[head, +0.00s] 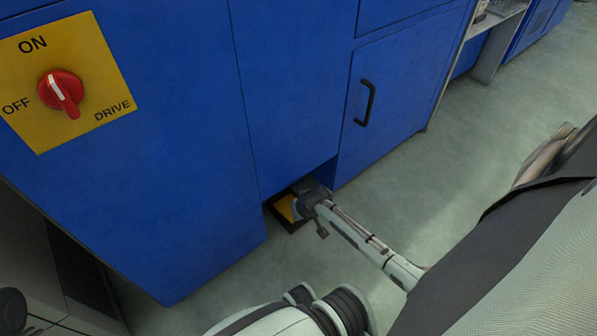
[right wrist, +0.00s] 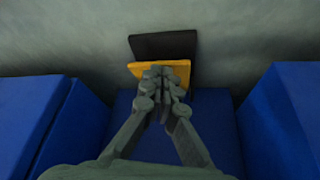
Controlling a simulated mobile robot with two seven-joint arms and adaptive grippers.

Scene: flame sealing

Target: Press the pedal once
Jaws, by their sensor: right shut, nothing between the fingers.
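The pedal (head: 286,208) is a yellow plate on a black base, on the floor in the recess under the blue cabinet. It also shows in the right wrist view (right wrist: 181,74), with its black part (right wrist: 164,46) behind it. My right gripper (head: 301,201) reaches down to the pedal. In the right wrist view my right gripper (right wrist: 160,72) is shut and empty, with its fingertips over the yellow plate. I cannot tell whether they touch it or whether the plate is pushed down. The gripper hides part of the pedal. My left gripper is not in view.
The blue cabinet (head: 180,130) stands close around the recess, with a black door handle (head: 365,103). A yellow panel (head: 100,75) with a red knob (head: 61,92) is at the upper left. Green-grey floor (head: 440,160) is free to the right.

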